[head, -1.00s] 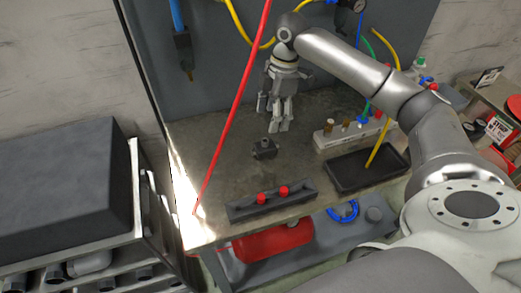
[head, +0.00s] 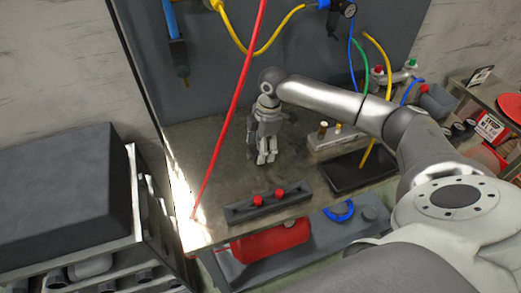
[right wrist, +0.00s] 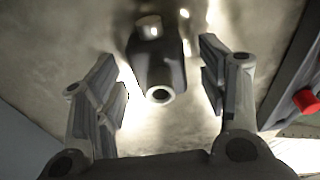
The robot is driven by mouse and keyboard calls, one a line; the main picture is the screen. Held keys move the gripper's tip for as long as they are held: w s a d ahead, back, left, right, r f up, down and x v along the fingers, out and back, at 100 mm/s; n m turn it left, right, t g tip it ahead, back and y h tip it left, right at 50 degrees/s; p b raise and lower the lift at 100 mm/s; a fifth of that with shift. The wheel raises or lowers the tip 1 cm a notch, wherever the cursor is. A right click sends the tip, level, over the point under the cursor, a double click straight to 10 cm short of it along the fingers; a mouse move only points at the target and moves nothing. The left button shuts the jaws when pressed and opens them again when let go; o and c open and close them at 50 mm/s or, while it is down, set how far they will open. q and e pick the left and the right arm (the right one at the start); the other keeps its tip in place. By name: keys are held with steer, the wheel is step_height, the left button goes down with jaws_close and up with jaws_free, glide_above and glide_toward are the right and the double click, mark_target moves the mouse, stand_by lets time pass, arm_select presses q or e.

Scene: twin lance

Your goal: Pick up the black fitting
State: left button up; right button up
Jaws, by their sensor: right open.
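The black fitting (right wrist: 160,62) shows in the right wrist view as a dark block with a round pale-rimmed opening at its near end and a metallic stub on top. It lies on the grey worktop between the two spread fingers of my right gripper (right wrist: 163,95), with a gap on each side. In the head view my right gripper (head: 266,158) points down over the worktop (head: 215,165) and hides the fitting. The right gripper is open and empty. My left gripper is not in view.
A dark tray with two red-capped parts (head: 240,212) sits at the worktop's front edge, near the gripper. A red hose (head: 232,110) hangs across the left side.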

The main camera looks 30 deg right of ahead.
steer(key=shift+c, duration=0.5)
steer(key=c, duration=1)
steer(key=shift+r, duration=0.1)
steer(key=shift+c, duration=0.2)
